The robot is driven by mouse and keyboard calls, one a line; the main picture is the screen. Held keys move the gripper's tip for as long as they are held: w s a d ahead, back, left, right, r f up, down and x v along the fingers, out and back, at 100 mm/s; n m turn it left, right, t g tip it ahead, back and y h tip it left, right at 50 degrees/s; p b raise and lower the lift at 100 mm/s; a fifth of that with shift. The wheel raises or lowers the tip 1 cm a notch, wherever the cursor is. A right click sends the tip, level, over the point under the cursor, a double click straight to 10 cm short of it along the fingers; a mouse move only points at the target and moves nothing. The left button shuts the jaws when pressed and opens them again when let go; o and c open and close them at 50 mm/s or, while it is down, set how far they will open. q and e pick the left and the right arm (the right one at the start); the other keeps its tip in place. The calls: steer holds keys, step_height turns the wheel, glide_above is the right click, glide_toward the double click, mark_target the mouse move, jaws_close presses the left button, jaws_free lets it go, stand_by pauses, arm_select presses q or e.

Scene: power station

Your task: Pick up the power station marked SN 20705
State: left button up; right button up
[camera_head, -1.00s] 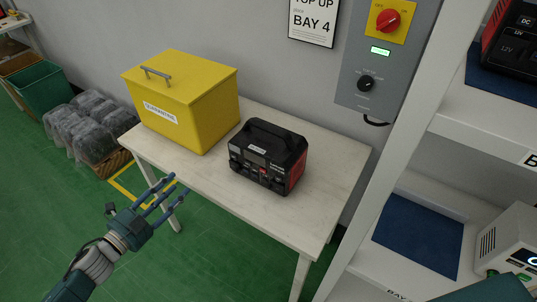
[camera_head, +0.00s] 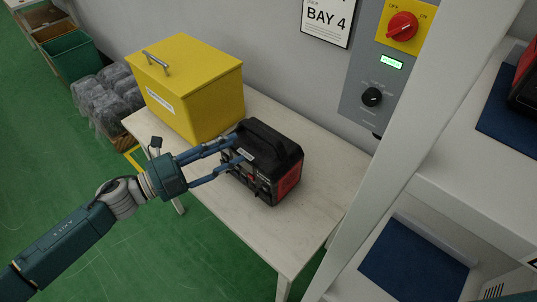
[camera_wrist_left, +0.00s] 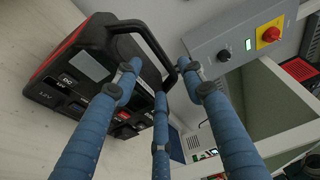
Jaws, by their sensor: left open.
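A black power station with red sides (camera_head: 285,180) stands on the white table, its carry handle (camera_head: 266,137) on top. A pale label on it is too small to read. My left gripper (camera_head: 236,154) is open, its blue fingers reaching in from the left at the station's front and top. In the left wrist view the handle (camera_wrist_left: 150,38) shows between and just beyond the spread fingers (camera_wrist_left: 160,72); I cannot tell whether they touch it. The station body (camera_wrist_left: 70,75) fills the upper left there. My right gripper is not in view.
A yellow lidded box (camera_head: 205,105) stands close behind and left of the station. The white table (camera_head: 285,235) is bare at front and right. A grey wall panel with a red switch (camera_head: 402,26) hangs behind. A white shelf unit (camera_head: 395,150) with blue mats stands right.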

mark_target(255, 133)
arm_select(q)
steer(key=x, duration=0.3)
steer(key=shift+w+d+r+p, duration=0.15)
steer(key=shift+w+d+p, duration=0.05)
steer(key=shift+d+p, duration=0.2)
steer(key=x, duration=0.2)
steer(key=p+x, duration=0.1)
steer(key=x, duration=0.2)
steer(key=shift+w+d+p, duration=0.1)
steer(key=shift+w+p, duration=0.2)
steer(key=shift+w, duration=0.05)
steer(key=shift+d+f, duration=0.1)
steer(key=shift+f, duration=0.2)
jaws_close()
steer(key=shift+w+r, duration=0.1)
steer(key=shift+r, duration=0.45)
steer(key=shift+w+f, duration=0.1)
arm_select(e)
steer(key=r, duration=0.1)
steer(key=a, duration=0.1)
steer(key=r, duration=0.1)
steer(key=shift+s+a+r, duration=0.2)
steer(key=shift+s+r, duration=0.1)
